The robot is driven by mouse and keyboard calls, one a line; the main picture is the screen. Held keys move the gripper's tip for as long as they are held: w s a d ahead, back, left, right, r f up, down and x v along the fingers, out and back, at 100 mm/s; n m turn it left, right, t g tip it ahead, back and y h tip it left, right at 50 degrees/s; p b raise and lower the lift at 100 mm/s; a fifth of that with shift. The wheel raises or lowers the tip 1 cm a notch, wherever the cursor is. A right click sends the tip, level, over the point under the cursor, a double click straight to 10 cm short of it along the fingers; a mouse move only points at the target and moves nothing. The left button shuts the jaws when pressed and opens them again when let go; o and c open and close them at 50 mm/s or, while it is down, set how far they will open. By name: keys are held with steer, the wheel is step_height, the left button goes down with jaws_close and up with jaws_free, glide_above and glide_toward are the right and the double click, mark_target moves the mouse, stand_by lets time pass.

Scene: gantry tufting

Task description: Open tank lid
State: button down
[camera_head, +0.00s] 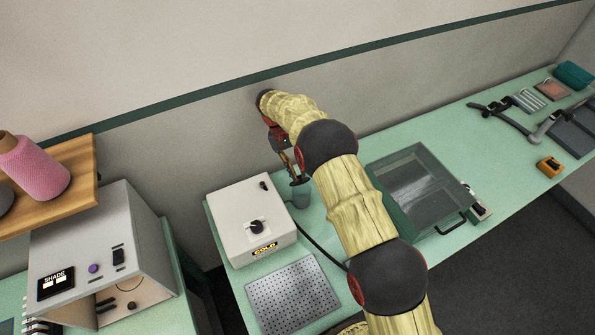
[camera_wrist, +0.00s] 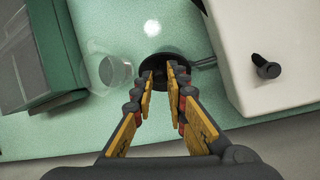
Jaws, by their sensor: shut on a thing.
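My gripper (camera_wrist: 165,72) is at the back of the green counter, between the white box and a clear vessel. In the wrist view its fingers are closed in on a dark round piece (camera_wrist: 155,65), with thin rods running from it towards the white box. My gripper also shows in the head view (camera_head: 296,178), just above a grey-green cylinder (camera_head: 301,196). A clear glass vessel (camera_wrist: 113,72) stands beside the dark piece in the wrist view. A green tank with clear walls (camera_head: 400,165) and a black handle stands to the right. I cannot tell which vessel the lid belongs to.
The white box (camera_head: 235,203) with a knob stands left of my gripper. A perforated plate (camera_head: 292,292) lies in front of it. Tools and trays (camera_head: 530,100) lie at the far right. A shelf with a pink cone (camera_head: 35,170) is at left. The wall (camera_head: 215,110) is close behind.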

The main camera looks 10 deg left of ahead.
steer(key=c, duration=1.7)
jaws_free()
steer(key=shift+c, duration=0.2)
step_height(320, 180, up, 10)
